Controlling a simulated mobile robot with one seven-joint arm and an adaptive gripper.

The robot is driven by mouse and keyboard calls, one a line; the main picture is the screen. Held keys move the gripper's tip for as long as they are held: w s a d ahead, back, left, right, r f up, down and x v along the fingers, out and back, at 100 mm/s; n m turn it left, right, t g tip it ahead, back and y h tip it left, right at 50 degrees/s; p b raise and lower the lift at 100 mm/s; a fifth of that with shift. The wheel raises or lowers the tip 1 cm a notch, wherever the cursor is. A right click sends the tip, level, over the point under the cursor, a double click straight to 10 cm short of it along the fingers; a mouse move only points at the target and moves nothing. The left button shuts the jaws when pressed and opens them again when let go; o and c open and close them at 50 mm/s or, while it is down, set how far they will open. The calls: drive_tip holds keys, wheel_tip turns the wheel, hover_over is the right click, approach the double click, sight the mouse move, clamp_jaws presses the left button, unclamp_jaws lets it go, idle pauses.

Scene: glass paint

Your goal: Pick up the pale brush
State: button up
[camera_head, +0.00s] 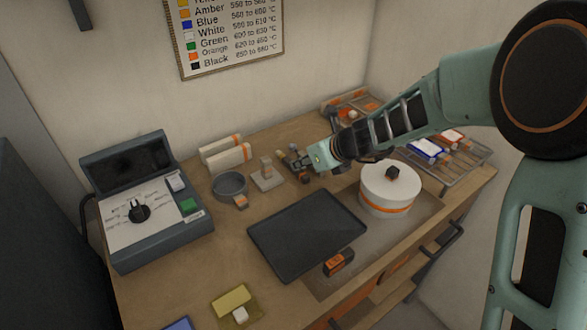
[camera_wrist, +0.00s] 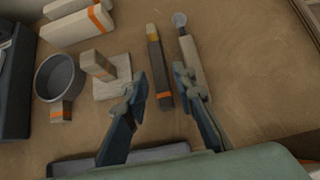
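Two slim tools lie side by side on the wooden bench in the wrist view. The pale one (camera_wrist: 187,48), likely the pale brush, has a round grey end. The dark one (camera_wrist: 153,60) has a yellowish tip and an orange band. My gripper (camera_wrist: 162,88) is open and empty, pointing at the tools. In the picture the dark tool shows between the fingers, and the right finger covers the lower part of the pale tool. In the head view my gripper (camera_head: 302,165) is by the tools, which are small and partly hidden there.
A stone block on a white slab (camera_wrist: 112,88) and a grey bowl (camera_wrist: 58,76) stand left of the tools. A dark tray (camera_head: 305,235) lies in front, and a white lidded pot (camera_head: 385,195) stands to the right. Bare bench is right of the pale tool.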

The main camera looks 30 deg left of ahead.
drive_tip(key=x, duration=0.5)
drive_tip(key=shift+s+a+b, duration=0.1)
drive_tip(key=shift+b, duration=0.25)
clamp_jaws()
